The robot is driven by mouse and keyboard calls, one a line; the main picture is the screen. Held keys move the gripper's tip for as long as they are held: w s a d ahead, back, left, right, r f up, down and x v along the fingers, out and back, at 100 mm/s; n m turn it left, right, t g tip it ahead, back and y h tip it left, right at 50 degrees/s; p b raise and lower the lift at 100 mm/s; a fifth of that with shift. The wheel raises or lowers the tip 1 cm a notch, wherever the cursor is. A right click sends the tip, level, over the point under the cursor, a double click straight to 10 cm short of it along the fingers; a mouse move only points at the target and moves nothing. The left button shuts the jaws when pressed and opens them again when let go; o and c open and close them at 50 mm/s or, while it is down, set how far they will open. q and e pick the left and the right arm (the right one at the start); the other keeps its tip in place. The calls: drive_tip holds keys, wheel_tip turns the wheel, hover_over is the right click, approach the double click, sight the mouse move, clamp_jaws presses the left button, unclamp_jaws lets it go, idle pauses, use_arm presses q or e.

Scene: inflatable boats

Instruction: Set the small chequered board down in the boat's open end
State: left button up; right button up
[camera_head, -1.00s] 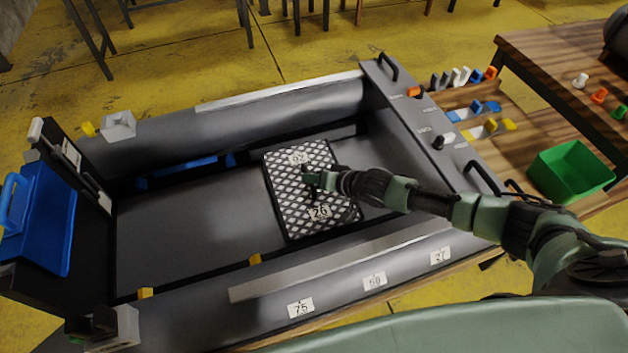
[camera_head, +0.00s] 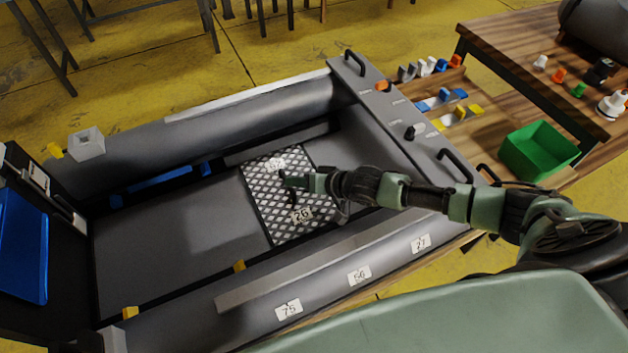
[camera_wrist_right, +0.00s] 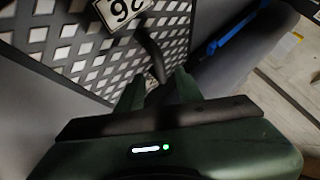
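The small chequered board (camera_head: 265,195), dark with pale diamonds and white number labels, appears to lie flat inside the grey boat (camera_head: 150,225), across its floor towards the right-hand end. It also fills the upper left of the right wrist view (camera_wrist_right: 75,50), with the label "26" at the top. My right gripper (camera_head: 285,183) is over the board's middle, between its two labels. In the right wrist view its fingers (camera_wrist_right: 157,88) stand apart on either side of a dark, handle-like strip (camera_wrist_right: 153,55), with a gap visible. My left gripper is not in view.
The grey end panel (camera_head: 390,110) with black handles stands right of the board. Beyond it, a wooden table (camera_head: 530,50) and a green bin (camera_head: 540,150) are at the right. A blue case (camera_head: 22,245) is at the far left. The boat floor left of the board is clear.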

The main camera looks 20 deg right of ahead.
drive_tip(key=v, duration=0.8)
